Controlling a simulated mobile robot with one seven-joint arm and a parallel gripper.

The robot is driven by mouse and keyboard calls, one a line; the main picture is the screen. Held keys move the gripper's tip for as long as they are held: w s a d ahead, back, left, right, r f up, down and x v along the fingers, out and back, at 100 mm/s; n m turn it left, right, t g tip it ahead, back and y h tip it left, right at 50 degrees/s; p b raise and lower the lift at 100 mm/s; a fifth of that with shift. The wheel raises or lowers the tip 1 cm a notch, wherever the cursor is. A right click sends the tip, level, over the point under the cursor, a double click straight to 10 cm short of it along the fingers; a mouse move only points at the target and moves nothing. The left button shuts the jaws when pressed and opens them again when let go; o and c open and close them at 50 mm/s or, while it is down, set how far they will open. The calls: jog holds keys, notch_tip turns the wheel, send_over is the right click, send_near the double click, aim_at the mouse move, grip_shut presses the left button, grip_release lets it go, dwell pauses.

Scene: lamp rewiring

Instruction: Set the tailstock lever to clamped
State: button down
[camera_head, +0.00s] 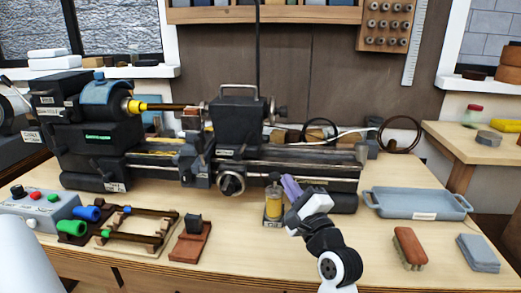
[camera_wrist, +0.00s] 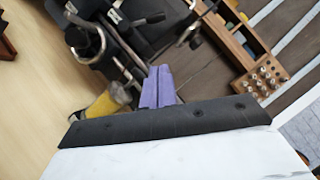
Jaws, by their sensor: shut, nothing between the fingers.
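The lathe (camera_head: 215,150) stands along the back of the bench. A dark block with a silver handle (camera_head: 238,118), possibly the tailstock, sits on its bed. I cannot tell for sure which part is the tailstock lever or how it is set. In the wrist view, dark lathe parts with black-knobbed levers (camera_wrist: 150,18) show beyond the fingers, blurred. My gripper (camera_head: 290,186) has purple fingers and is shut and empty. It is in front of the right part of the lathe, just right of the yellow oil bottle (camera_head: 273,207). The fingers also show in the wrist view (camera_wrist: 158,85).
A grey-blue tray (camera_head: 418,218) is right of my arm, with a brush (camera_head: 410,247) and a grey block (camera_head: 478,252) in front. A control box (camera_head: 38,208), a wooden rack (camera_head: 130,233) and a brown stand (camera_head: 190,243) occupy the left front.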

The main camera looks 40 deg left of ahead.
aim_at(246, 145)
jog(key=shift+a, duration=0.1)
jog(key=p+x, duration=0.3)
jog(key=x, duration=0.7)
jog(key=shift+r, duration=0.25)
jog(key=shift+s+a+r+p, duration=0.25)
jog(key=shift+a+p, duration=0.1)
jog(key=shift+a, duration=0.15)
jog(key=shift+s+a+r+p, duration=0.1)
jog(key=shift+a+r+p, duration=0.2)
jog(key=shift+a, duration=0.25)
jog(key=shift+s+a+r+p, duration=0.2)
jog(key=shift+a+p, duration=0.2)
jog(key=shift+a, duration=0.1)
jog(key=shift+w, duration=0.1)
jog(key=shift+r, duration=0.1)
